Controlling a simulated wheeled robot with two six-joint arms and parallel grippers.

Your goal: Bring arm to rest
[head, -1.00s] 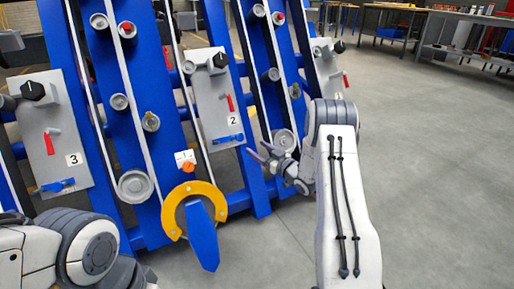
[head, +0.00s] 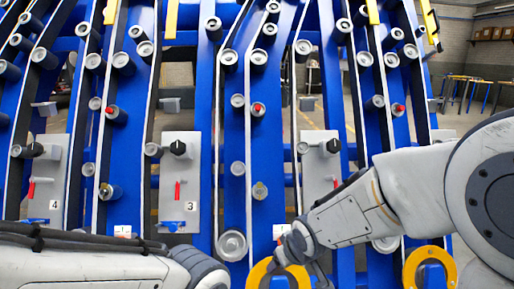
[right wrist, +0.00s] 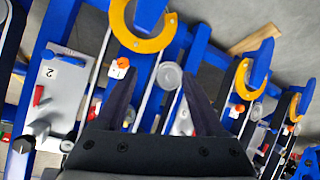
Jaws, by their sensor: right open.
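My right arm (head: 400,200) reaches in from the right in the head view. Its gripper (head: 300,268) is low, in front of the frame near a yellow ring. In the right wrist view the dark fingers of the gripper (right wrist: 158,80) are spread apart with nothing held between them. My left arm (head: 90,262) lies across the lower left of the head view. Its gripper is outside the picture.
A blue chassis frame (head: 205,90) with rollers fills the head view. It carries grey panels, including one marked 3 (head: 180,165) and one marked 4 (head: 45,185). Yellow rings (head: 430,252) sit low on it. In the right wrist view, grey floor (right wrist: 210,25) shows beyond the frame.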

